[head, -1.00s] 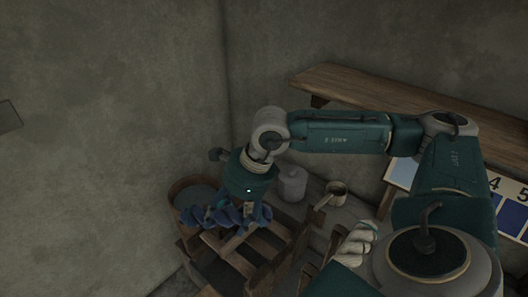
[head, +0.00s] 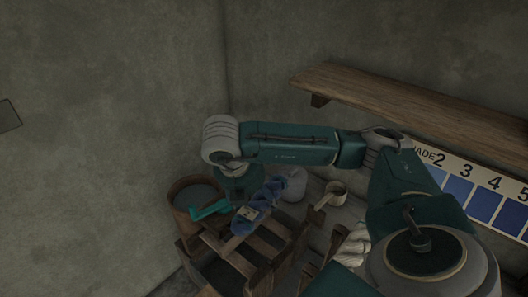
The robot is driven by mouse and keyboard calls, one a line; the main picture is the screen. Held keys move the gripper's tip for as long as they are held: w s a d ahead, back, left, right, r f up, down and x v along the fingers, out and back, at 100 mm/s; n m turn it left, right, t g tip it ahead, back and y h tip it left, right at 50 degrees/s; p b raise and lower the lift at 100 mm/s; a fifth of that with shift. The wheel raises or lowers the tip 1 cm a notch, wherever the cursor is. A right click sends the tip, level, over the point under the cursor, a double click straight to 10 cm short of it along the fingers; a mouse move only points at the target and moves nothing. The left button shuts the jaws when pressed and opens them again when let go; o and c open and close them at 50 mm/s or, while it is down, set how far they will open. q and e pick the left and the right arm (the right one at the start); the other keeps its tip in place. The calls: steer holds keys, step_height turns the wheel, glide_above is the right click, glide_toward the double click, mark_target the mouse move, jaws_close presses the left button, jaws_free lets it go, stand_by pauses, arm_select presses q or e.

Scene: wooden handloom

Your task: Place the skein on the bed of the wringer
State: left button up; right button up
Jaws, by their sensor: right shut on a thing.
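The blue twisted skein (head: 268,198) lies diagonally across my right gripper (head: 246,212), above the slatted wooden frame. My right gripper is shut on the skein; its fingers are partly hidden by the skein and my wrist. The slatted wooden frame (head: 246,266), which looks like the wringer's bed, stands below. I cannot tell whether the skein touches the slats. My left gripper is not in view.
A wooden tub (head: 181,212) holding dark liquid stands left of the gripper. A pale lidded jar (head: 293,185) and a handled cup (head: 335,188) stand behind. A whitish bundle (head: 353,243) lies at right. A wooden shelf (head: 420,100) and numbered shade chart (head: 470,185) are on the wall.

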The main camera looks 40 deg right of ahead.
steer(key=shift+d+m, duration=0.25)
steer(key=shift+m, duration=0.35)
steer(key=shift+s+d+f+g, duration=0.1)
steer(key=shift+f+g, duration=0.2)
steer(key=shift+f, duration=0.05)
step_height(320, 180, down, 6)
steer(key=b, duration=0.2)
steer(key=p, duration=0.2)
glide_above(263, 244)
steer(key=a, duration=0.1)
steer(key=f, duration=0.8)
steer(key=shift+a+f, duration=0.15)
steer(key=shift+a, duration=0.05)
step_height(263, 244, down, 5)
steer(key=shift+r+p, duration=0.1)
steer(key=shift+p, duration=0.25)
steer(key=o, duration=1.3)
steer(key=shift+c, duration=0.2)
steer(key=b+v, duration=0.2)
steer(key=v, duration=1)
